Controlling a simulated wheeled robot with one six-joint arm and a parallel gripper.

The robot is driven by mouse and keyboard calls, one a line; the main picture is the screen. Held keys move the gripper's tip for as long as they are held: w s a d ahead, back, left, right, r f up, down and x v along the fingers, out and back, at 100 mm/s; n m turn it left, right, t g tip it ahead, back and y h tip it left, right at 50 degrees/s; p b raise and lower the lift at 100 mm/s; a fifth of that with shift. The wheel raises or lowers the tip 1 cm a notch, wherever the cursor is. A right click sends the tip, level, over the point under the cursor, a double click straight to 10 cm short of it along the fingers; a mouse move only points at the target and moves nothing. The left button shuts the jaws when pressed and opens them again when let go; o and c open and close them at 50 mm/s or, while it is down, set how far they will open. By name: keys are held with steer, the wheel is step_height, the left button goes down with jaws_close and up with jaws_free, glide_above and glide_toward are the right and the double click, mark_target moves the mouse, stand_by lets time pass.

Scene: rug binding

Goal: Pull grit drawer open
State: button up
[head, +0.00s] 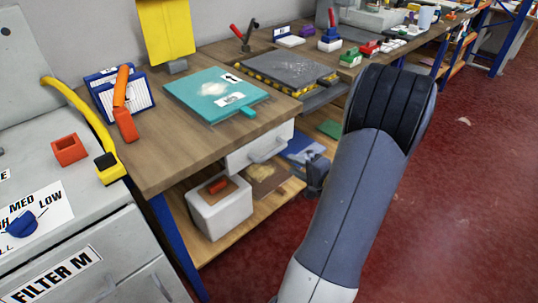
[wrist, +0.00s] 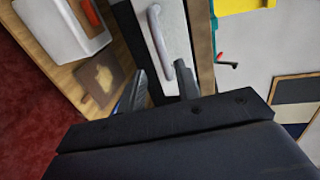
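A white drawer (head: 245,155) with a bar handle (head: 268,153) sits under the wooden bench top; I see no label on it. It looks shut or nearly so. In the wrist view the drawer front (wrist: 177,35) and its handle (wrist: 157,42) lie ahead of my gripper (wrist: 162,82). My gripper's two fingers are apart. The near end of the handle shows between the fingertips in the picture, but I cannot tell whether it is within their reach. In the head view my gripper (head: 316,172) is right of the handle, partly hidden by my arm.
A teal board (head: 205,93) lies on the bench top (head: 165,150), with a dark slab (head: 290,68) behind it. Below the drawer, a white bin (head: 222,216) stands on the lower shelf (head: 262,208). A grey machine (head: 100,235) stands at left. Red floor (head: 455,200) is clear at right.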

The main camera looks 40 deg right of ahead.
mark_target(271, 152)
steer(key=x, duration=1)
steer(key=shift+w+a, duration=0.15)
steer(key=shift+w, duration=0.1)
steer(key=shift+c, duration=0.2)
jaws_close()
